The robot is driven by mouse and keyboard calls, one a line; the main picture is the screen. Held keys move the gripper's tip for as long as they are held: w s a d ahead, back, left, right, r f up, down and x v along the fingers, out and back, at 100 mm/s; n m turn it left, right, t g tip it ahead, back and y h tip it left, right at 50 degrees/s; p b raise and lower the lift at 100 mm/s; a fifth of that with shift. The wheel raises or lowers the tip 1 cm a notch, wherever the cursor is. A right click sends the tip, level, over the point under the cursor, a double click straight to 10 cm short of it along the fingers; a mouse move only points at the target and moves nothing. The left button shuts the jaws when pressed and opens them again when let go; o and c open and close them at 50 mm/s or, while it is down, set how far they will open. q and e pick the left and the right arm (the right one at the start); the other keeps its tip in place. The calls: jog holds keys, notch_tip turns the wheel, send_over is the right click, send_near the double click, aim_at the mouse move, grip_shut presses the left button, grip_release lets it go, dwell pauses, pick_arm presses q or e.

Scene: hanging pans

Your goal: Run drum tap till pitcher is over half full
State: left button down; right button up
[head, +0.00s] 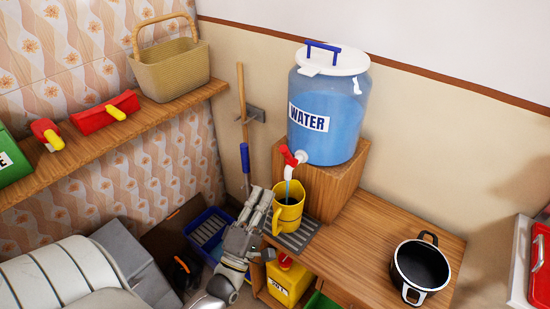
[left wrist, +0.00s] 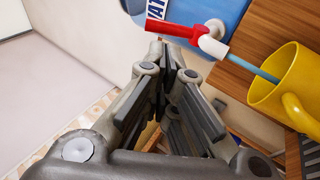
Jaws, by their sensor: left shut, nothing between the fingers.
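The blue water drum (head: 325,120) with a white lid stands on a wooden box at the back of the counter. Its red-handled tap (head: 291,157) has a white spout, and a blue stream runs from it into the yellow pitcher (head: 287,210). The tap (left wrist: 205,40) and pitcher (left wrist: 290,85) also show in the left wrist view. The pitcher stands upright on a grey slatted drip tray (head: 300,238); its water level is hidden. My left gripper (head: 262,200) is shut and empty, just left of the pitcher and below the tap handle. My right gripper is not in view.
A black pot (head: 421,268) stands on the counter at the right. A yellow can (head: 290,278) sits below the counter. A blue crate (head: 210,232) and a broom (head: 243,130) are to the left. A shelf holds a basket (head: 170,70).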

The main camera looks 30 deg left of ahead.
aim_at(281, 151)
pick_arm(q)
jog(key=shift+m+g, duration=0.3)
jog(key=shift+g, duration=0.5)
jog(key=shift+s+d+r+p+x, duration=0.15)
jog(key=shift+r+p+x, duration=0.25)
jog(key=shift+p+x, duration=1.2)
jog(key=shift+s+r+p+x, duration=0.15)
jog(key=shift+r+p+x, duration=0.45)
jog(key=shift+x, duration=1.8)
jog(key=shift+s+d+r+p+x, duration=0.15)
jog(key=shift+r+p+x, duration=0.1)
jog(key=shift+p+x, duration=1.45)
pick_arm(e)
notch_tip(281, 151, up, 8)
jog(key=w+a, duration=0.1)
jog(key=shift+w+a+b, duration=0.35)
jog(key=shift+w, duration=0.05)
pick_arm(q)
jog(key=shift+w+a+r, duration=0.1)
jog(key=shift+w+r, duration=0.15)
jog(key=shift+w, duration=0.15)
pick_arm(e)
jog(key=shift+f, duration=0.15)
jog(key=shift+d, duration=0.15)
